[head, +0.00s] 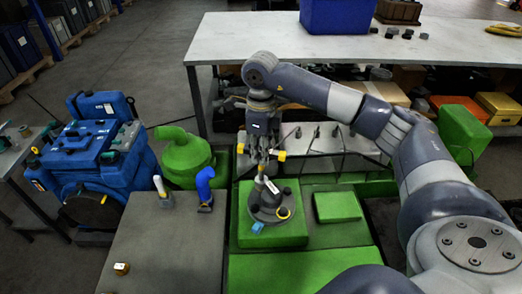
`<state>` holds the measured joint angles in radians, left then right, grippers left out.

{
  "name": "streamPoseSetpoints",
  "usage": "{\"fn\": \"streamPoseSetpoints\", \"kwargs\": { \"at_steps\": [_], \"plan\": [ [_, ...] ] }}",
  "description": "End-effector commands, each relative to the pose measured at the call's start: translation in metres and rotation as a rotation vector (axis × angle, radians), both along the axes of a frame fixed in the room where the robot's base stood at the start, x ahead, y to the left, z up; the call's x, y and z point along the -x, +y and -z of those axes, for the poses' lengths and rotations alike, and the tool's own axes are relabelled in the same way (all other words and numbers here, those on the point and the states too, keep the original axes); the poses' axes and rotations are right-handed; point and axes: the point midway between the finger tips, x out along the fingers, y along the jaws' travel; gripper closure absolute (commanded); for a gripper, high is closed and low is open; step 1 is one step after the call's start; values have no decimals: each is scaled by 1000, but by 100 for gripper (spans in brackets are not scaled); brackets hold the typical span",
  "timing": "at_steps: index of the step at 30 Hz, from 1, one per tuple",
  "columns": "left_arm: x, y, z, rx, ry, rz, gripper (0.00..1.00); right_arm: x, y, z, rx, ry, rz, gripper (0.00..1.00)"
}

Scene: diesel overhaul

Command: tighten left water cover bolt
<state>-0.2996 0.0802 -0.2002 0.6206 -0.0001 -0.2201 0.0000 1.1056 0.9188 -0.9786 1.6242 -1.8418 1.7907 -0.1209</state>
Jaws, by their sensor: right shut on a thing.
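The left bolt itself is too small or hidden to make out. My left gripper is not in view.
A blue machine (90,152) stands at left. A long workbench (230,45) with a blue crate (338,14) is behind.

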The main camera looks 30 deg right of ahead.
Motion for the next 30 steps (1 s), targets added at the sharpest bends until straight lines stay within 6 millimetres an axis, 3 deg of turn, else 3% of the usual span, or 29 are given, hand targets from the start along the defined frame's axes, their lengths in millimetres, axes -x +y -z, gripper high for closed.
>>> {"fn": "streamPoseSetpoints", "kwargs": {
  "at_steps": [21, 30],
  "plan": [
    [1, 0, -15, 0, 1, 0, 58, 0, 0, 0, 0, 0, 840, 100],
    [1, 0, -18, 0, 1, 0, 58, 0, 0, 1, 0, 0, 1026, 100]
  ]
}}
